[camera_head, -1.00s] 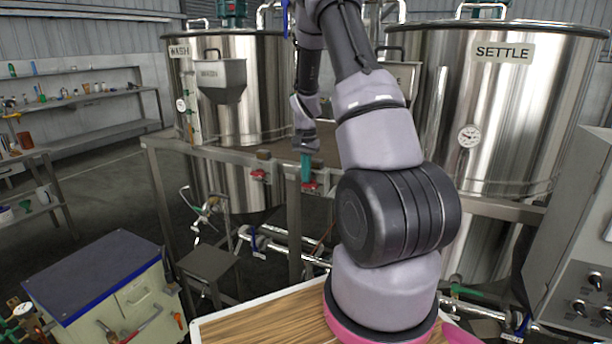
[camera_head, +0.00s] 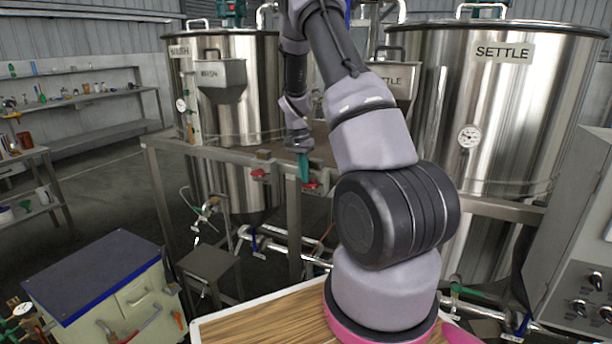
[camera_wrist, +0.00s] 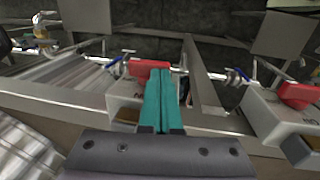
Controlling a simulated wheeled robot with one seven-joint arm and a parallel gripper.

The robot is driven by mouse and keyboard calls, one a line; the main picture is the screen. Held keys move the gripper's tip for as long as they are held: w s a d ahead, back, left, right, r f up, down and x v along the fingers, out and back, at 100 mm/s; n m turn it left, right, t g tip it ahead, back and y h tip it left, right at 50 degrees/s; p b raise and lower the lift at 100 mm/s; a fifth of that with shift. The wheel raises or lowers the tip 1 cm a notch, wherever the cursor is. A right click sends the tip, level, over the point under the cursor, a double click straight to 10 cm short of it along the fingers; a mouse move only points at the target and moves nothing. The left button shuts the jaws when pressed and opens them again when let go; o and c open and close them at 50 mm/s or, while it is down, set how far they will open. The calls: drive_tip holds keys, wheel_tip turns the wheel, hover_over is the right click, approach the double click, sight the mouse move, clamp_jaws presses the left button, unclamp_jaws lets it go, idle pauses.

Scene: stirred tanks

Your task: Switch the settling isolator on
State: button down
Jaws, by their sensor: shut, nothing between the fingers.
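Two isolators with red handles sit on the steel rail in front of the tanks. The right one (camera_head: 311,186) is beside my gripper (camera_head: 304,178); the left one (camera_head: 259,175) is a short way off. No label on either is readable, so I cannot tell which is the settling one. In the wrist view my teal fingers (camera_wrist: 162,90) are shut and empty. Their tips overlap the near red handle (camera_wrist: 150,66); I cannot tell if they touch it. The other red handle (camera_wrist: 299,95) is at the right edge of that view.
The WASH tank (camera_head: 235,120) and SETTLE tank (camera_head: 530,110) stand behind the steel rail (camera_head: 205,151). Pipes with blue-handled valves run below it. A grey switch panel (camera_head: 570,250) is at the right. A blue-topped cabinet (camera_head: 95,270) stands at lower left.

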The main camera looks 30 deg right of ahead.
drive_tip(key=f+g+h, duration=0.1)
drive_tip(key=g, duration=0.1)
drive_tip(key=w+a+f+g+h, duration=0.1)
drive_tip(key=g+h, duration=0.1)
drive_tip(key=f+g+h, duration=0.1)
drive_tip(key=f+g, duration=0.1)
drive_tip(key=shift+w+a+h, duration=0.15)
drive_tip(key=shift+w+h, duration=0.2)
drive_tip(key=shift+h, duration=0.05)
idle(0.4)
drive_tip(key=shift+s+r, duration=0.1)
drive_tip(key=shift+s+d+r, duration=0.2)
drive_tip(key=shift+s+d, duration=0.3)
drive_tip(key=shift+d, duration=0.1)
drive_tip(key=shift+r, duration=0.1)
drive_tip(key=v, duration=1.1)
drive_tip(key=shift+w+a+f, duration=0.25)
drive_tip(key=shift+a, duration=0.1)
